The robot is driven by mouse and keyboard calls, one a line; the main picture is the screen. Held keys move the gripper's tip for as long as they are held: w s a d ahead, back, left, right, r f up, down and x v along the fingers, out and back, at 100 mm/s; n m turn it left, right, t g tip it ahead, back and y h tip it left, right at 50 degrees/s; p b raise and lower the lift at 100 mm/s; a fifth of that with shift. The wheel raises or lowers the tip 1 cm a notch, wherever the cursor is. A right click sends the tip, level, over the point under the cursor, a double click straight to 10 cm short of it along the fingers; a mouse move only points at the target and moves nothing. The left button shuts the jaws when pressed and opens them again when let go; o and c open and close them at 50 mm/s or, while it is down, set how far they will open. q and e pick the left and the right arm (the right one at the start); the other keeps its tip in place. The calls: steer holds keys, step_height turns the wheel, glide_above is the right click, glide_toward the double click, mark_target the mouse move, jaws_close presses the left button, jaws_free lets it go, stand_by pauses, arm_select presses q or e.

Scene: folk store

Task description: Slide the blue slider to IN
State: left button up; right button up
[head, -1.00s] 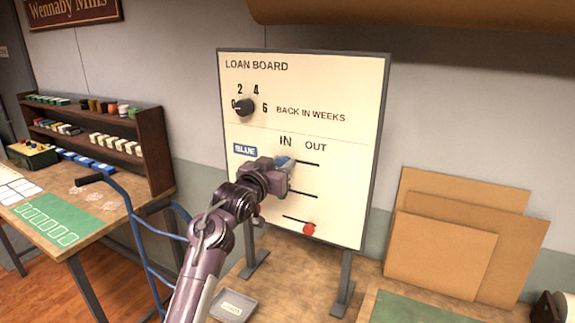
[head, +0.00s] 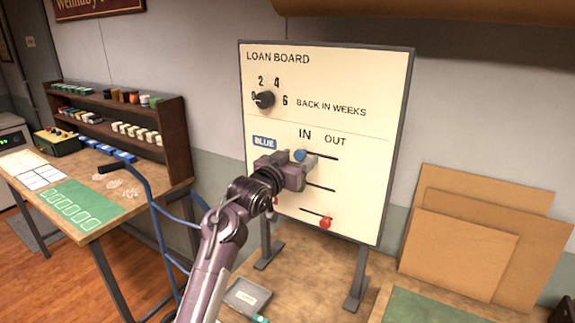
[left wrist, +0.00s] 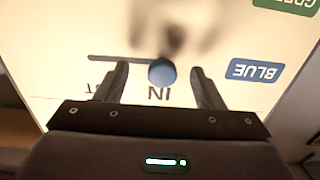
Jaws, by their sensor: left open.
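The loan board (head: 340,85) stands upright on the bench, with IN and OUT printed over its slots. The blue slider knob (head: 300,155) is at the left end of the top slot, under IN, beside the BLUE label (head: 264,142). In the left wrist view, which is upside down, the blue knob (left wrist: 162,72) sits by the word IN, with the bare slot running left. My left gripper (head: 308,164) is open at the board. Its fingers (left wrist: 160,80) are on either side of the knob, with a gap visible at each side. My right gripper is out of view.
A dial (head: 263,99) is on the board's upper part. A red knob (head: 325,223) is at the right end of the lowest slot. My left arm hides part of the lower slots. A grey tray (head: 247,296) lies below, and brown panels (head: 457,255) lean at right.

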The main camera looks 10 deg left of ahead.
arm_select(q)
steer(key=shift+p+v, duration=0.5)
steer(key=shift+v, duration=1.3)
steer(key=p+v, duration=0.1)
steer(key=v, duration=0.3)
steer(key=shift+s+a, duration=0.1)
steer(key=shift+s, duration=0.1)
